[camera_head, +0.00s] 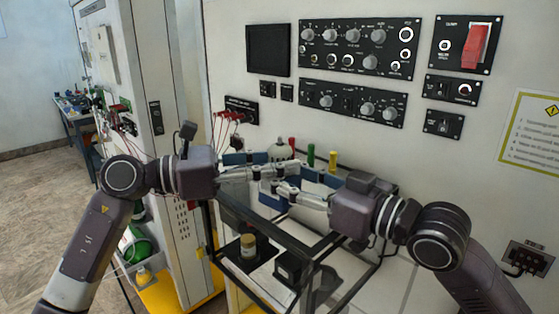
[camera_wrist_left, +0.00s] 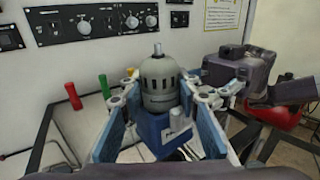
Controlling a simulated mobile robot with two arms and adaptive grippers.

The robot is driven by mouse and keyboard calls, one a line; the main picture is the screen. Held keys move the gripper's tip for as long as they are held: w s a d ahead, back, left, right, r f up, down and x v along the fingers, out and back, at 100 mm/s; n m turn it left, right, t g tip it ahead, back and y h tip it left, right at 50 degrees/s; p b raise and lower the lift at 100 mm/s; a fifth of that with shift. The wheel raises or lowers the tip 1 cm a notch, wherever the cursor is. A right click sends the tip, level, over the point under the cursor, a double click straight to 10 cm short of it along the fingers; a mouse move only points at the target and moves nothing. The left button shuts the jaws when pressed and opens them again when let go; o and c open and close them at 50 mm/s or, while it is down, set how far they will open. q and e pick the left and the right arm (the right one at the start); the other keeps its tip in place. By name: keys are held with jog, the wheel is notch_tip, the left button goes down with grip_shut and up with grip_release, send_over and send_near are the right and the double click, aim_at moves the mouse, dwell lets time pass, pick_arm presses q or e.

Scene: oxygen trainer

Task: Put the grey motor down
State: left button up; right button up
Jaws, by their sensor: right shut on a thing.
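The grey motor (camera_wrist_left: 158,82) is upright in the left wrist view, with its shaft pointing up. A blue block (camera_wrist_left: 160,135), perhaps a finger pad of my right gripper, is under and in front of it. In the head view the motor (camera_head: 280,150) shows only partly, behind the grippers. My right gripper (camera_head: 288,188) comes in from the right and is shut on the motor. My left gripper (camera_head: 262,170) is open, its blue-padded fingers on either side of the motor with small gaps. The exact contact of the right fingers is hidden.
A black-framed stand (camera_head: 305,245) with a brass-topped jar (camera_head: 248,246) is below the grippers. Red, green and yellow pegs (camera_head: 311,155) stand behind. The panel wall (camera_head: 360,50) closes the back. A cabinet (camera_head: 160,130) stands left; open floor lies beyond it.

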pick_arm(q)
jog(key=o, duration=0.4)
jog(key=shift+a+r, duration=0.1)
jog(key=shift+r, duration=0.05)
jog(key=v, duration=1.2)
pick_arm(e)
jog(key=o, duration=1.2)
jog(key=shift+o, duration=0.2)
